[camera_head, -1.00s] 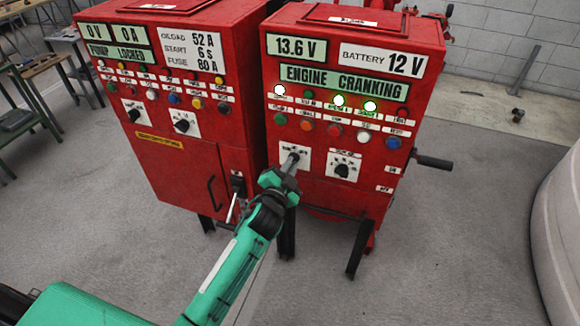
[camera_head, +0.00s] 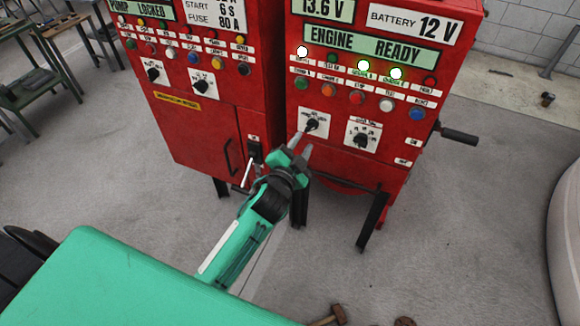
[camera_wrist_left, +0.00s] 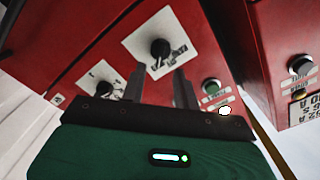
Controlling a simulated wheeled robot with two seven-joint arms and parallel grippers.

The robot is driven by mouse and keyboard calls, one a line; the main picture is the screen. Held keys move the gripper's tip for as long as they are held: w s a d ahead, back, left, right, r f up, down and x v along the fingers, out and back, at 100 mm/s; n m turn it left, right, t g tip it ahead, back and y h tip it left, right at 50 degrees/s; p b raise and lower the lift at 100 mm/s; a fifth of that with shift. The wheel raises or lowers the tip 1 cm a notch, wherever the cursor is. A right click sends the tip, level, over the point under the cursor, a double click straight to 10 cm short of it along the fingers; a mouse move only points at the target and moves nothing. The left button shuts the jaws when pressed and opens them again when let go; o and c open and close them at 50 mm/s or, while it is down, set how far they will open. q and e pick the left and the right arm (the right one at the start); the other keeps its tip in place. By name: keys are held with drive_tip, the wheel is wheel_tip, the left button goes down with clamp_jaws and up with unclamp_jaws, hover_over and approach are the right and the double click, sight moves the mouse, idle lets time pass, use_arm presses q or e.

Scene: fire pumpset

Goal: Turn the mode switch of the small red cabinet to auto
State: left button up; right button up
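The right red cabinet (camera_head: 385,185) has an "ENGINE READY" display (camera_head: 371,47) and two black rotary switches on white plates. Its left switch (camera_head: 311,124) is the one nearest my left gripper; I cannot read its setting. The other switch (camera_head: 361,139) sits to its right. My left gripper (camera_head: 302,145) is open and empty, with its fingertips just below the left switch, apart from it as far as I can see. In the wrist view the same switch (camera_wrist_left: 160,48) shows beyond the two spread fingers (camera_wrist_left: 160,84). My right gripper is not in view.
A second red cabinet (camera_head: 200,135) with a handle stands close on the left. A black crank handle (camera_head: 458,135) sticks out of the right cabinet's right side. A hammer (camera_head: 330,316) lies at the bottom edge.

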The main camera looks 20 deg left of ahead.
use_arm(q)
drive_tip(key=s+b, duration=0.1)
drive_tip(key=s, duration=0.7)
drive_tip(key=shift+s+b, duration=0.35)
drive_tip(key=shift+b, duration=0.05)
drive_tip(key=shift+a+f, duration=0.1)
